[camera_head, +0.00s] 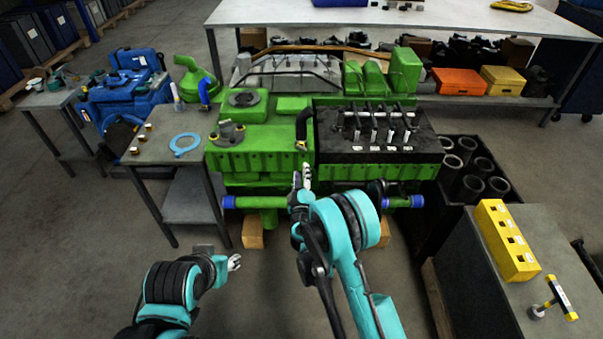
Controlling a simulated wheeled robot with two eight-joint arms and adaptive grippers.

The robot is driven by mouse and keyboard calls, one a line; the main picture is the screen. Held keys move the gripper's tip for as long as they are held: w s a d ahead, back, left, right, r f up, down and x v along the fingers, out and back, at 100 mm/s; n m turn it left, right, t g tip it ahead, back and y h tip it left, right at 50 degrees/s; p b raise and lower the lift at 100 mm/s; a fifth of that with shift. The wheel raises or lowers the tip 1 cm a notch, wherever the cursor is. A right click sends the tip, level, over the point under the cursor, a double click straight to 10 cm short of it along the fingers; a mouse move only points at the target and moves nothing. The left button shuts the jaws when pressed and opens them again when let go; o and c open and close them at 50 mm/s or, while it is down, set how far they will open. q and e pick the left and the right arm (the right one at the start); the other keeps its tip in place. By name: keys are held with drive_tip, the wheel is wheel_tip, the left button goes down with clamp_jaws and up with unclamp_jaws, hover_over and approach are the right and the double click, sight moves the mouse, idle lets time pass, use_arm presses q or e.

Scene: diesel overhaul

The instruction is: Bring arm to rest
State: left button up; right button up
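My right arm, teal and black, reaches forward from the bottom middle. Its gripper (302,180) is in front of the green engine (260,145), close to its front face; I cannot tell whether it touches. Its fingers are small and I cannot tell whether they are open or shut. My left arm is low at the bottom left, with its gripper (235,262) over bare floor, apart from the engine. Its fingers are too small to read. I see no object in either gripper.
A small grey table (155,150) with a blue ring (184,144) stands left of the engine. A black crate of cylinders (470,165) and a bench with a yellow block (506,241) stand right. A long bench (400,14) is behind. Floor at front left is clear.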

drive_tip(key=shift+r, duration=0.1)
drive_tip(key=s+d+r+m+g+h, duration=0.25)
drive_tip(key=s+d+r+m, duration=0.2)
drive_tip(key=d+r, duration=0.3)
drive_tip(key=s+d+r+m+g+h, duration=0.25)
drive_tip(key=s+d+r, duration=0.25)
drive_tip(key=d+r, duration=0.3)
drive_tip(key=s+d+f+m+g+y, duration=0.1)
drive_tip(key=s+f+m+g+y, duration=0.1)
drive_tip(key=s, duration=1.2)
drive_tip(key=s+d+f+m+g+y, duration=0.1)
drive_tip(key=s+f+m+g+y, duration=0.1)
drive_tip(key=s, duration=1.2)
drive_tip(key=shift+s+g+y, duration=0.4)
drive_tip(key=shift+g+y, duration=0.1)
drive_tip(key=shift+g, duration=0.5)
